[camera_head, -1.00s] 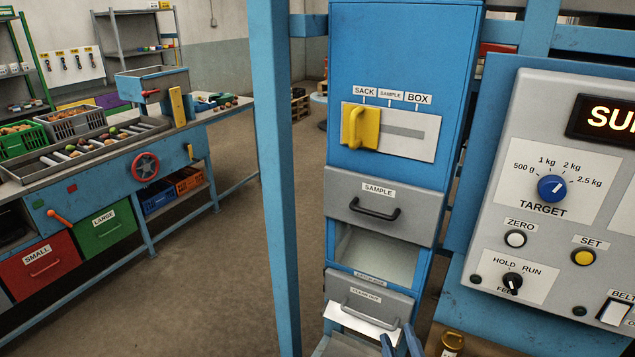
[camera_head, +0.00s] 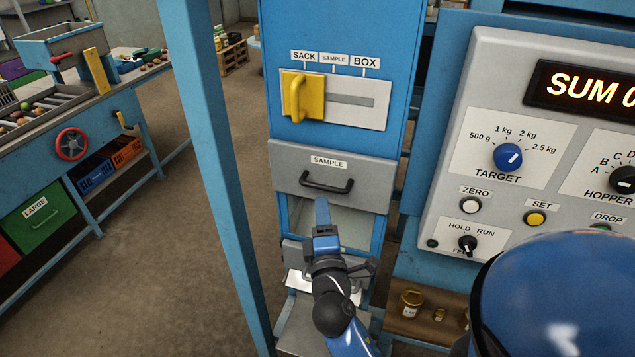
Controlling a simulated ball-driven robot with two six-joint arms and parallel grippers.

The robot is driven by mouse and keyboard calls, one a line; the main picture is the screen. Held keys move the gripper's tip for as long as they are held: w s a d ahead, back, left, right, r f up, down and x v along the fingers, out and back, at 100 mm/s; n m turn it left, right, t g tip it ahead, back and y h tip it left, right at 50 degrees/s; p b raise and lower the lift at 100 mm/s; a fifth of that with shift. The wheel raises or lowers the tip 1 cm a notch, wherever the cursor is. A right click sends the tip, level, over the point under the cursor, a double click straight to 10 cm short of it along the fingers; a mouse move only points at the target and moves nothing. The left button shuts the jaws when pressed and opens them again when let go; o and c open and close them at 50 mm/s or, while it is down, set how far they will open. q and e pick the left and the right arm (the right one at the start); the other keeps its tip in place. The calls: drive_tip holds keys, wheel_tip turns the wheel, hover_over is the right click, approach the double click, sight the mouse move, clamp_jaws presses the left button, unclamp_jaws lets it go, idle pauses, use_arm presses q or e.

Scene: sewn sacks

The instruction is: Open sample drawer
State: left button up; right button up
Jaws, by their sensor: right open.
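The sample drawer (camera_head: 295,181) is a grey front labelled SAMPLE on the blue cabinet (camera_head: 345,35), with a black bar handle (camera_head: 327,183). It looks shut, as far as this angle shows. My right gripper (camera_head: 322,208) comes up from below, its blue fingers just under the handle. It is open, with nothing seen between its fingers. I cannot tell whether a finger touches the handle. My right wrist and arm hide part of the lower grey drawer (camera_head: 295,253) and the open recess above it. My left gripper is not in view.
Above the drawer is a yellow lever (camera_head: 303,97) at the SACK end of its slot. A control panel (camera_head: 480,110) stands close on the right. A blue post (camera_head: 212,150) rises left of the cabinet. Small jars (camera_head: 411,302) stand on a low shelf. Floor is clear at left.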

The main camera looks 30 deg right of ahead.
sight(320, 185)
drive_tip(key=p+x, duration=0.2)
drive_tip(key=x, duration=0.4)
drive_tip(key=shift+w+d+r+p, duration=0.15)
drive_tip(key=shift+w+r+p, duration=0.05)
drive_tip(key=shift+p, duration=0.1)
drive_tip(key=shift+w+d, duration=0.25)
drive_tip(key=shift+w, duration=0.3)
drive_tip(key=shift+w+d, duration=0.1)
drive_tip(key=shift+w, duration=0.15)
drive_tip(key=shift+s, duration=0.1)
clamp_jaws()
